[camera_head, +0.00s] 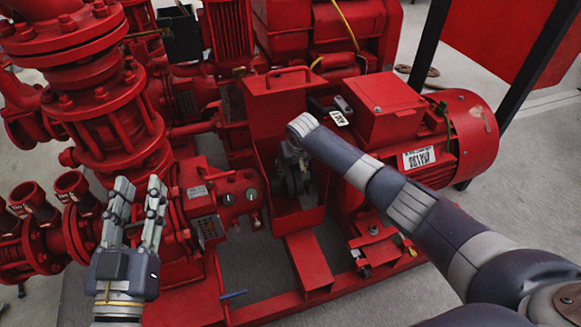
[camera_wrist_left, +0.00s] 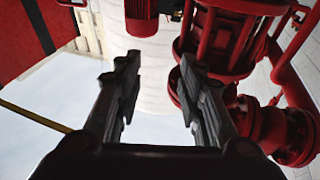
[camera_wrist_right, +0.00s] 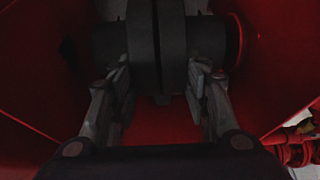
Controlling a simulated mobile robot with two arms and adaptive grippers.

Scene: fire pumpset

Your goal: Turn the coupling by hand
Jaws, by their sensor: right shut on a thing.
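The coupling (camera_wrist_right: 158,45) is a pair of dark grey discs on a shaft, inside an open-fronted red guard (camera_head: 265,100). In the head view it shows partly as a dark round part (camera_head: 293,184) low in the guard. My right arm reaches into the guard, and its wrist hides part of the coupling. My right gripper (camera_wrist_right: 160,80) has one finger on each side of the disc rims and is shut on the coupling. My left gripper (camera_head: 140,190) is open and empty, its fingers pointing up in front of the red valve pipework. The gap between its fingers also shows in the left wrist view (camera_wrist_left: 160,65).
A red motor (camera_head: 470,135) stands right of the guard. Large flanged pipes (camera_head: 105,95) are at the left. Guard walls close in on both sides of my right gripper. The front floor is clear.

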